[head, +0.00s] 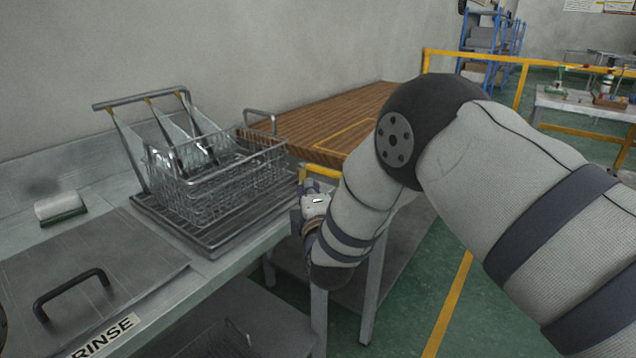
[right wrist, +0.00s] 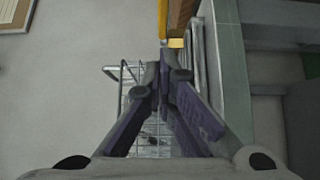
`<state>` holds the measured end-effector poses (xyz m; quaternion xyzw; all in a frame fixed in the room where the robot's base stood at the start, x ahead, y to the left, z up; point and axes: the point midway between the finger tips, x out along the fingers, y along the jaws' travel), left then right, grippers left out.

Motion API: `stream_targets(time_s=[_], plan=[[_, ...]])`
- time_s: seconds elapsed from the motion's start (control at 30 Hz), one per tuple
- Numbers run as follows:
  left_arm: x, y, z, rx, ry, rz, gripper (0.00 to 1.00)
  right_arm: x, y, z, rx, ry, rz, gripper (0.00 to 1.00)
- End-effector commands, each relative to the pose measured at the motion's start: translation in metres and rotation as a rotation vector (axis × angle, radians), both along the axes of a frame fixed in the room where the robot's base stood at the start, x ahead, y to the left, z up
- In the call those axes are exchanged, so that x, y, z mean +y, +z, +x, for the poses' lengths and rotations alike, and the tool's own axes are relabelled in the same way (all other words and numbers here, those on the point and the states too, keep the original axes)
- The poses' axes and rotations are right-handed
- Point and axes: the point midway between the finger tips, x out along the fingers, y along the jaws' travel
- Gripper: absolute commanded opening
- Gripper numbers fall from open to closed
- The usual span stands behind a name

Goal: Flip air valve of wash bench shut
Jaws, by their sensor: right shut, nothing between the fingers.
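The wash bench (head: 205,275) runs along the wall at the left in the head view. A yellow bar, apparently the air valve's lever (head: 322,172), shows at the bench's far right end, just past my right gripper (head: 303,186). The valve body is hidden. In the right wrist view my right gripper (right wrist: 167,68) is shut and empty, its fingertips together. A yellow strip (right wrist: 163,18) and a small brass-coloured piece (right wrist: 176,43) lie just beyond the tips. I cannot tell whether the tips touch either. My left gripper is out of view.
A wire basket (head: 225,180) stands on a drain grate (head: 160,218) close to my right gripper. A wooden-topped table (head: 330,115) adjoins the bench's far end. A RINSE lid with a black handle (head: 72,292) and a brush (head: 60,208) are at left. Green floor is open at right.

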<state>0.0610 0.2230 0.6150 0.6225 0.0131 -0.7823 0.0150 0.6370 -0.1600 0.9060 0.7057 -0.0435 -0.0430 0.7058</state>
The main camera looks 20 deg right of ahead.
Motion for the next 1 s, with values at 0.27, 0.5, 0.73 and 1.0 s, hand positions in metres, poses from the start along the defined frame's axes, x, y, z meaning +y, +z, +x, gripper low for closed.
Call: stream_targets(time_s=[0.27,0.5,0.73,1.0], plan=[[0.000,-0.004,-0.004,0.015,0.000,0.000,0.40,-0.028,-0.001,0.027,0.000,-0.002,0.001,0.00],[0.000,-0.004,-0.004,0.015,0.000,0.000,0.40,-0.033,0.000,0.031,0.000,0.000,0.000,0.00],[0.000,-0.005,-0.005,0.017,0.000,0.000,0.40,-0.033,0.000,0.031,0.001,0.002,0.000,0.00],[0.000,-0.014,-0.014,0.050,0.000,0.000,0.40,-0.040,-0.004,0.044,0.004,0.051,-0.002,0.00]])
